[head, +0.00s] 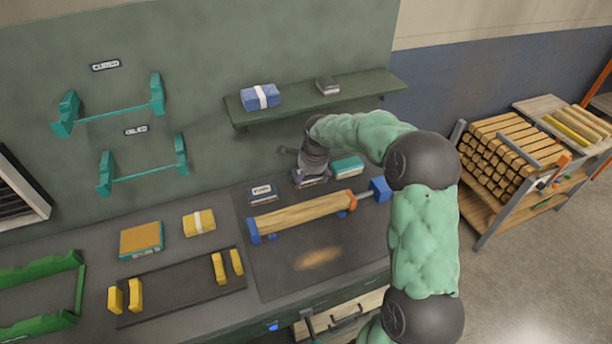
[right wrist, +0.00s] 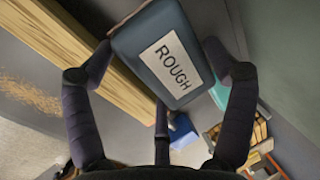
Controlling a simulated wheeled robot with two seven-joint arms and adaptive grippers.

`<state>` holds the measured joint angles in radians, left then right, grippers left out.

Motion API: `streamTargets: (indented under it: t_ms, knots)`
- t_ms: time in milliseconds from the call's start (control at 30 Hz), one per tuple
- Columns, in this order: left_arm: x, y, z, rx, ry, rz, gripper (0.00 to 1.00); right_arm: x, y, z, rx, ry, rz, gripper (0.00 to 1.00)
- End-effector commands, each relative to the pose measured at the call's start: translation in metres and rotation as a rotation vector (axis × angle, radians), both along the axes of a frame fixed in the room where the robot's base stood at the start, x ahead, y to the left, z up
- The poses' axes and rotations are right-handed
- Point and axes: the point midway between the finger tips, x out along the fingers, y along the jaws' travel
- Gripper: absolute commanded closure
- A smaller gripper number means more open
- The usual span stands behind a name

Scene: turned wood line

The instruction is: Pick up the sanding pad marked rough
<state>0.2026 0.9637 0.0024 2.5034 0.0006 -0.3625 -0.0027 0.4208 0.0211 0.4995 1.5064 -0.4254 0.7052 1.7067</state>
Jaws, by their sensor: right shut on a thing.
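The sanding pad marked rough (right wrist: 165,50) is a blue-grey block with a white label reading ROUGH, seen large in the right wrist view. My right gripper (head: 312,178) is shut on it, with fingers at its two sides in the right wrist view. In the head view the gripper points down over the back of the bench, and the pad is mostly hidden beneath it. I cannot tell whether the pad touches the bench. My left gripper is not in view.
A wooden bar (head: 300,213) lies between blue clamp ends in front of my right gripper. A teal block (head: 347,167) is close on its right, and a small dark labelled piece (head: 262,191) is on its left. A shelf (head: 360,95) with two blocks hangs behind.

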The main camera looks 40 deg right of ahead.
Motion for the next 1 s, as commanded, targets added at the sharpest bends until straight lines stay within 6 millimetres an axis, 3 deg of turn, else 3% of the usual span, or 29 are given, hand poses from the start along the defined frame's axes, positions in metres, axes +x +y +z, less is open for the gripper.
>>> streamTargets:
  t_ms: [200, 400, 633, 967, 1000]
  knots:
    - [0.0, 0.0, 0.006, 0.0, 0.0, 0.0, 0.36, -0.039, 0.017, 0.019, -0.002, -0.001, 0.001, 0.63]
    - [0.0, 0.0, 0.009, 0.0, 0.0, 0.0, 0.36, -0.064, 0.027, 0.03, -0.002, -0.002, 0.0, 0.63]
    - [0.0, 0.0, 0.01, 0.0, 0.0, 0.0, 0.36, -0.078, 0.034, 0.036, 0.0, 0.0, 0.0, 0.63]
    - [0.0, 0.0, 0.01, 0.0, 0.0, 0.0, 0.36, -0.08, 0.035, 0.037, 0.0, 0.0, 0.0, 0.63]
    - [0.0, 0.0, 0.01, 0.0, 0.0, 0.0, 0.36, -0.08, 0.035, 0.037, 0.0, 0.0, 0.0, 0.19]
